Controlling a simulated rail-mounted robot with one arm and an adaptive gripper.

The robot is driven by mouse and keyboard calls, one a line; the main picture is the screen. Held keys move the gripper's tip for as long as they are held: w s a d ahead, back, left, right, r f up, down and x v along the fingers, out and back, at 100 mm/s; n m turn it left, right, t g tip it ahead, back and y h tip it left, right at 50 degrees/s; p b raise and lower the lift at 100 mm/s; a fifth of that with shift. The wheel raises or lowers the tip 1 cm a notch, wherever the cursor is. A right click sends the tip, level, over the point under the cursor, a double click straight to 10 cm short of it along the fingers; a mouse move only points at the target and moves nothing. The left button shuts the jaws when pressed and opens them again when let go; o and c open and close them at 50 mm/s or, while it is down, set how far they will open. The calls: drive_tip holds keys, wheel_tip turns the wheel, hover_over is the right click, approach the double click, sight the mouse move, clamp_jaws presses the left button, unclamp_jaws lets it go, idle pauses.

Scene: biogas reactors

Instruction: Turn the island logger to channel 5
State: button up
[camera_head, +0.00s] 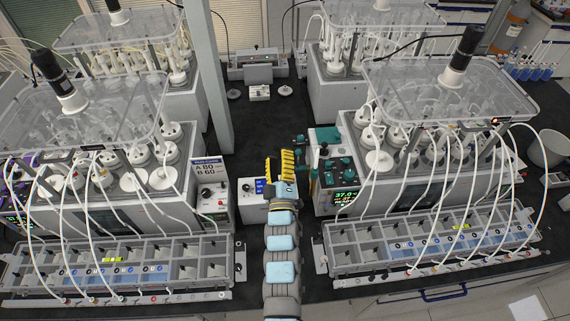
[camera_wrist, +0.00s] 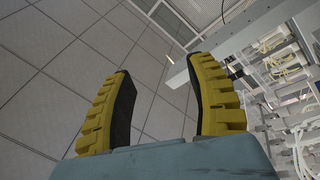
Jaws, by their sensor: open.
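My gripper (camera_head: 278,168) has yellow ribbed fingers and stands over the black bench aisle in the head view. In the wrist view its two fingers (camera_wrist: 160,75) are spread apart with nothing between them. A pale box with a blue panel (camera_head: 252,189) sits just left of and partly behind my gripper. A small white box with dark knobs (camera_head: 259,92) lies farther back on the bench. I cannot tell which of these is the island logger, and no channel marking is readable.
Reactor racks stand on both sides, the left rack (camera_head: 95,110) and the right rack (camera_head: 450,95). A controller with a green display (camera_head: 345,196) and teal parts is close right of my gripper. A grey post (camera_head: 208,75) rises at left.

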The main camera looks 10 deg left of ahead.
drive_tip(key=shift+s+d+r+m+t+p, duration=0.1)
drive_tip(key=shift+s+d+r+m+t, duration=0.3)
drive_tip(key=shift+s, duration=0.35)
drive_tip(key=shift+s+d+r+m+t+p, duration=0.15)
drive_tip(key=shift+s+d+r+m+t, duration=0.1)
drive_tip(key=shift+s+d+r, duration=0.4)
drive_tip(key=shift+s+d+r+m+t+p, duration=0.15)
drive_tip(key=shift+s+d+m+t, duration=0.2)
drive_tip(key=shift+s, duration=0.55)
